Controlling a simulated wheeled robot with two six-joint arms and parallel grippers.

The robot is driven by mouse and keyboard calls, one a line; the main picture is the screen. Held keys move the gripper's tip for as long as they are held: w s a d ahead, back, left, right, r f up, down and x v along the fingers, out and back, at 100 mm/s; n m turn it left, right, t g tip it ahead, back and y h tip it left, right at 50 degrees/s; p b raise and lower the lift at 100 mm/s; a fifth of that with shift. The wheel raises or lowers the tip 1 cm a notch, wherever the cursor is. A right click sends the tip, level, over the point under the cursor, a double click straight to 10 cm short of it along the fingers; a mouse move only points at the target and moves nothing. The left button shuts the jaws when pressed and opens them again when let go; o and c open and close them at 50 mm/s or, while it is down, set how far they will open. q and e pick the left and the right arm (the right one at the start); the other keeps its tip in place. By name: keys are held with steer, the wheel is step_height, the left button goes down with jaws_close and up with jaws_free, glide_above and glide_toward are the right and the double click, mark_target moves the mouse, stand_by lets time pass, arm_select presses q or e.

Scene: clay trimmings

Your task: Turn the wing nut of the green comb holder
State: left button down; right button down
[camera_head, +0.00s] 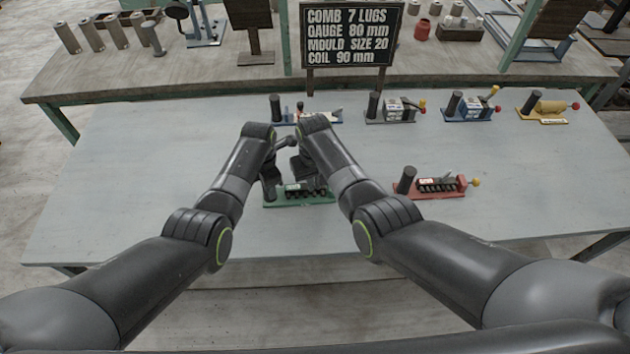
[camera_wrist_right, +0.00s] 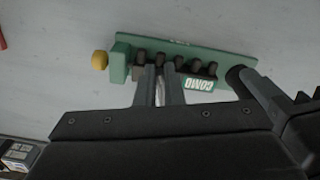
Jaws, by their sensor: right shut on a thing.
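The green comb holder (camera_head: 290,203) lies on the grey table between my two arms.
A red holder (camera_head: 430,190) stands to the right on the table. Blue (camera_head: 467,112), yellow (camera_head: 548,108) and other holders line the back edge. A black sign (camera_head: 350,35) stands behind. The table's front left is clear.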

arm_select(q)
steer(key=shift+d, duration=0.1)
arm_select(e)
steer(key=shift+a, duration=0.1)
stand_by(0.3)
steer(key=c, duration=1.5)
jaws_free()
steer(key=shift+c, duration=0.2)
steer(key=shift+r, duration=0.1)
step_height(320, 180, up, 12)
arm_select(q)
steer(key=c, duration=1)
jaws_free()
steer(key=shift+r, duration=0.1)
